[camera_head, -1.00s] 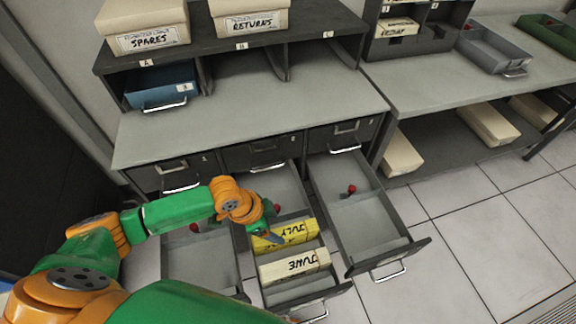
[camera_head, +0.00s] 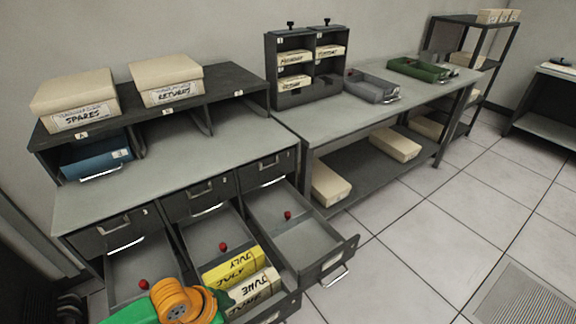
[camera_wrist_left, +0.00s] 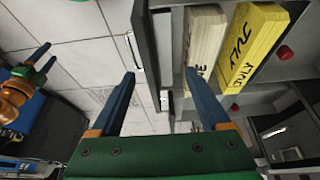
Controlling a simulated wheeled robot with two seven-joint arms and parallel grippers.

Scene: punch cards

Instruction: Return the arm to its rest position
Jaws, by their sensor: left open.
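My left arm, green and orange, comes in at the bottom of the head view, beside the open drawers. Its gripper is hard to make out there. In the left wrist view my left gripper (camera_wrist_left: 162,98) has its two blue fingers wide apart with nothing between them. A cream block marked JUNE (camera_head: 252,288) and a yellow block marked JULY (camera_head: 234,267) lie in the middle drawer. They also show just right of the fingers in the left wrist view. Part of my other arm, green and orange with blue finger-like tips, is small at the left edge there.
The left drawer (camera_head: 137,262) and right drawer (camera_head: 300,240) are open, each with a red knob-like piece inside. Boxes marked SPARES (camera_head: 77,104) and RETURNS (camera_head: 166,83) stand on the cabinet. A bench (camera_head: 345,115) holds trays and a card rack (camera_head: 304,62). Floor at the right is clear.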

